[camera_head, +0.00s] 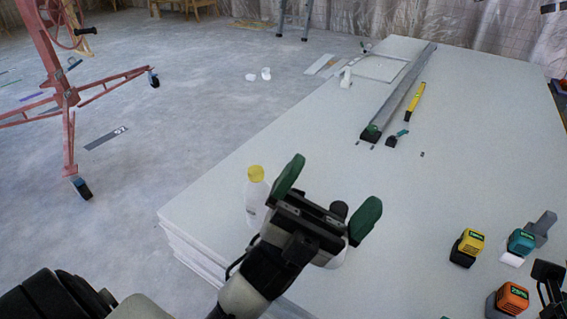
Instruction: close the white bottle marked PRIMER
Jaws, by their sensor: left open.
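A white bottle with a yellow top (256,190) stands near the left edge of the panel stack. No PRIMER lettering can be read on it. My left gripper (327,197) is open, its two green fingertips spread, just right of this bottle and partly in front of it. A white rounded shape (337,260) shows partly behind my left gripper, with a dark round part above it; I cannot tell whether it is a second bottle. A dark part of my right arm or gripper (548,275) shows at the right edge, cut off by the frame.
The panel stack (300,145) has clear room in its middle. Yellow (467,247), teal (521,241) and orange (512,297) tool pieces stand at the right. A long metal bar (400,90) and a yellow level (414,101) lie farther back. A red wheeled lift (65,95) stands left.

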